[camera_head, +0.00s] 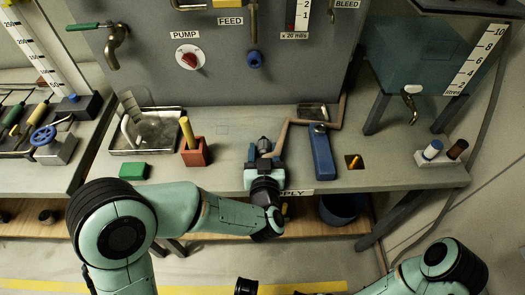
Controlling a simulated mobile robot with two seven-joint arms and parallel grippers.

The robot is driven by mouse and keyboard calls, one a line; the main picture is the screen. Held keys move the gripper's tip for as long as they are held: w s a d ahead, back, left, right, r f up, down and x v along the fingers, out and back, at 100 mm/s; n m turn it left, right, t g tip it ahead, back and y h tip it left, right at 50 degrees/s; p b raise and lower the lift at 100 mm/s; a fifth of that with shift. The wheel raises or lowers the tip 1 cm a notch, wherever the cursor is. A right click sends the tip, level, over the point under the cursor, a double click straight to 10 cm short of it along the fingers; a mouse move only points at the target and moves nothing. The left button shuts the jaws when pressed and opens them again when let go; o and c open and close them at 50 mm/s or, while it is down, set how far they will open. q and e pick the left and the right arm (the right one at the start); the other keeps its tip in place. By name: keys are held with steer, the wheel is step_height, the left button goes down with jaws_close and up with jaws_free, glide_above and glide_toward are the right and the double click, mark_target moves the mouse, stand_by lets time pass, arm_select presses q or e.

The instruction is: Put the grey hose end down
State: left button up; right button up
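The grey hose end (264,144) shows as a small dark grey piece at the tip of my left gripper (262,158). My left gripper is low over the front of the bench, just behind the SUPPLY label (295,193), and appears shut on the hose end. Its fingers hide part of the piece. A brown hose (292,122) runs from this spot to the right and up the panel edge. Whether the hose end touches the bench top cannot be told. My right arm shows at the bottom right; its gripper is not clearly in view.
On the bench (225,180) stand a metal tray (117,152), a red block with a yellow handle (195,153), a green block (133,170) and a blue part (322,152). A blue bucket (342,209) stands below.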

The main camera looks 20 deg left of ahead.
arm_select(q)
steer(key=shift+s+a+f, duration=0.2)
steer(key=shift+a+f, duration=0.25)
steer(key=shift+f, duration=0.25)
steer(key=shift+r, duration=0.25)
steer(key=shift+r+p, duration=0.5)
steer(key=v, duration=0.9)
steer(key=shift+d+r+p, duration=0.2)
steer(key=shift+r+p, duration=0.05)
steer(key=shift+p, duration=0.15)
steer(key=shift+b+v, duration=0.7)
steer(key=shift+v, duration=0.65)
arm_select(e)
steer(key=shift+s+a+r, duration=0.2)
steer(key=shift+s, duration=0.05)
